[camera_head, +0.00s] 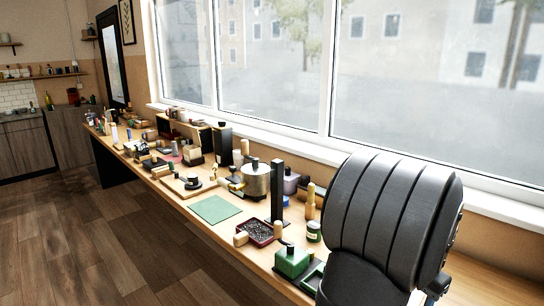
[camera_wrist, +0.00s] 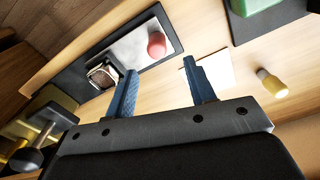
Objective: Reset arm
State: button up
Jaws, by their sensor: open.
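My gripper (camera_wrist: 158,88) shows in the wrist view with its two blue fingers spread wide apart. It is open, and nothing sits between the fingers. It is above a wooden table top (camera_wrist: 290,110). In the head view a large black ribbed part of my arm fills the right foreground, and my gripper cannot be made out there. The wrist view is tilted, with a dark tray (camera_wrist: 82,84) beyond the left finger. A pink round item (camera_wrist: 156,45) and a small metal-framed item (camera_wrist: 102,76) are on that tray.
A long bench crowded with items runs under the window in the head view. A green mat (camera_head: 211,209), a metal pot (camera_head: 256,180), a dark post (camera_head: 277,190) and a green block (camera_head: 292,262) stand along it. In the wrist view a yellow-capped bottle (camera_wrist: 272,83) is at right.

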notch_tip(320, 180, down, 8)
jog(key=shift+s+f, duration=0.1)
jog(key=shift+f, duration=0.05)
jog(key=shift+d, duration=0.1)
dwell(1.5)
jog(key=s+a+r+n+t+h, duration=0.1)
jog(key=s+a+r+n, duration=0.15)
jog(key=a+r, duration=0.4)
jog(key=s+a+r+n+t+h, duration=0.1)
jog(key=s+a+r, duration=0.35)
jog(key=a, duration=0.35)
jog(key=s+a+f+n+t, duration=0.1)
jog(key=s+a+n+t, duration=0.2)
jog(key=s+a, duration=0.9)
jog(key=shift+a+n, duration=0.35)
jog(key=shift+a, duration=0.1)
jog(key=shift+w, duration=0.1)
